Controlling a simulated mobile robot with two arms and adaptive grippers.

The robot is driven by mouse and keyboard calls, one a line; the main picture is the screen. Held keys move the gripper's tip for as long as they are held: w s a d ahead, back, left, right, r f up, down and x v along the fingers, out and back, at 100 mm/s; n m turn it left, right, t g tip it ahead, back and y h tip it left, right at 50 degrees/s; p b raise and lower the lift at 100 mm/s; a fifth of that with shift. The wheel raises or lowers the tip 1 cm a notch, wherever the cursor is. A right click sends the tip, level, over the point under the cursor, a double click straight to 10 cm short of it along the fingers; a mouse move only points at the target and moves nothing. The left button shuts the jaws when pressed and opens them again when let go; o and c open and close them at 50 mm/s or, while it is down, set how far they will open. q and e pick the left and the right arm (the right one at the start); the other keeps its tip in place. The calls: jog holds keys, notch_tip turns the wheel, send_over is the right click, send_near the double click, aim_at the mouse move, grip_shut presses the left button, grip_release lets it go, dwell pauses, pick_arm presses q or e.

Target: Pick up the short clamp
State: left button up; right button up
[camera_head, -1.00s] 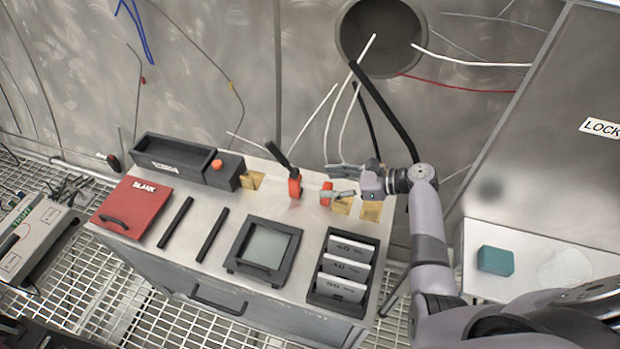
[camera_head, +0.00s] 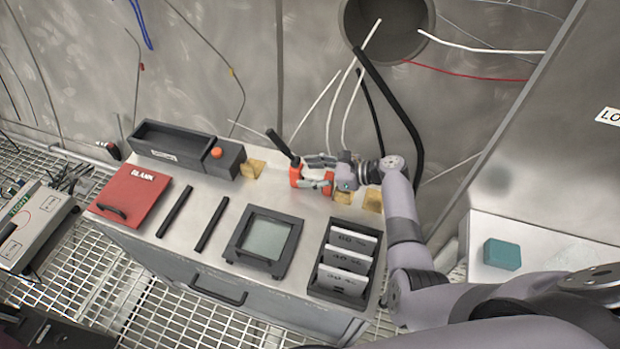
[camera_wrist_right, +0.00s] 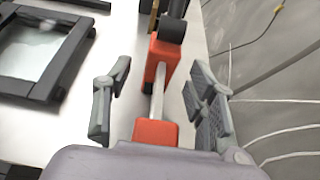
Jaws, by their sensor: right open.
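The short clamp (camera_head: 296,174) is on the back of the workbench. It has orange-red jaws, a black handle tilted up to the left and a thin metal bar. In the right wrist view the bar (camera_wrist_right: 158,95) runs between two orange-red blocks. My right gripper (camera_head: 317,171) is open, with its fingers reaching left around the clamp. In the wrist view my right gripper (camera_wrist_right: 157,85) has one finger on each side of the bar, with visible gaps. The near block is partly hidden by the gripper body. My left gripper is not in view.
Yellowish blocks (camera_head: 371,200) sit beside the clamp. A black bin (camera_head: 172,143), red panel (camera_head: 135,195), black frame (camera_head: 264,243) and card rack (camera_head: 344,262) occupy the bench. Cables (camera_head: 388,95) hang from a wall opening behind. A teal block (camera_head: 502,254) lies at right.

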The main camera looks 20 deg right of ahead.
jog(key=shift+w+a+f, duration=0.15)
jog(key=shift+c, duration=0.4)
grip_shut()
dwell(0.5)
jog(key=shift+w+r, duration=0.1)
jog(key=shift+r, duration=0.1)
